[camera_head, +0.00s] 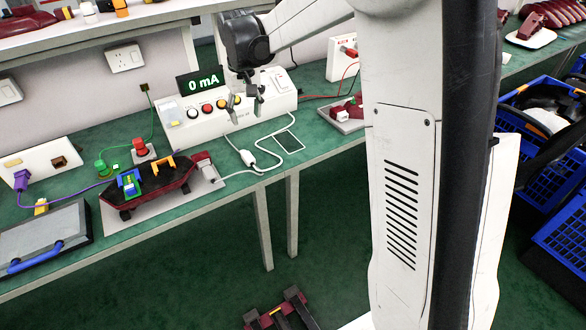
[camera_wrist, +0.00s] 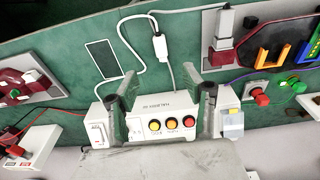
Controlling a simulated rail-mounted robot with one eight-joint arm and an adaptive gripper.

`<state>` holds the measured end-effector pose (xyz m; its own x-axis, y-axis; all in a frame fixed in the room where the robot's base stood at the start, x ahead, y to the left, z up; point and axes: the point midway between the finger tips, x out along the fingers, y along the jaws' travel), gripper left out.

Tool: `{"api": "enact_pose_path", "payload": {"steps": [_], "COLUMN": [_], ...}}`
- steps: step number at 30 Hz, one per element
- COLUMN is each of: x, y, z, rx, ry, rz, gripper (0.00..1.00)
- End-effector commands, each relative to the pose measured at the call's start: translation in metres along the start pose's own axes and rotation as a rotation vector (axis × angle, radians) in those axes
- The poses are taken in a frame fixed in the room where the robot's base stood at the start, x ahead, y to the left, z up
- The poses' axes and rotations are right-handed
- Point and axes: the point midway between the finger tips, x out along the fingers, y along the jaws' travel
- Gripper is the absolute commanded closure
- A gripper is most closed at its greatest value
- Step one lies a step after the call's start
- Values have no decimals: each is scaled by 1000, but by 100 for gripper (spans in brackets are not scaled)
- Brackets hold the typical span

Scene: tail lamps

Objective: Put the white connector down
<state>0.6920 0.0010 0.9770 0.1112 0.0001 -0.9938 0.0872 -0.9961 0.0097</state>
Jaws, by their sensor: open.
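The white connector (camera_head: 247,158) lies on the green bench with its white cable attached, in front of the test box. In the wrist view the white connector (camera_wrist: 160,46) is beyond my fingertips, apart from them. My gripper (camera_head: 246,100) hangs over the front of the test box (camera_head: 205,127), above and behind the connector. In the wrist view my gripper (camera_wrist: 159,75) is open and empty, its fingers spread on either side of the test box's front.
A dark red tail lamp (camera_head: 155,188) with coloured plugs lies left of the connector. A black rectangle with a white edge (camera_head: 289,142) lies to its right. The display (camera_head: 200,81) reads 0 mA. A grey case (camera_head: 45,238) sits at the bench's left.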

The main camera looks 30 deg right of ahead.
Motion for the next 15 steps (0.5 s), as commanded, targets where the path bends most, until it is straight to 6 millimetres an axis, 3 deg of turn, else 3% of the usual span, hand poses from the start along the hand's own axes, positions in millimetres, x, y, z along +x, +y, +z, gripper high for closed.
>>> {"api": "enact_pose_path", "payload": {"steps": [6,15], "x": [-48,-92], "y": [-4,-10], "z": [50,123], "rx": [13,34], "ry": [83,198], "rz": [7,14], "gripper": [55,55]}}
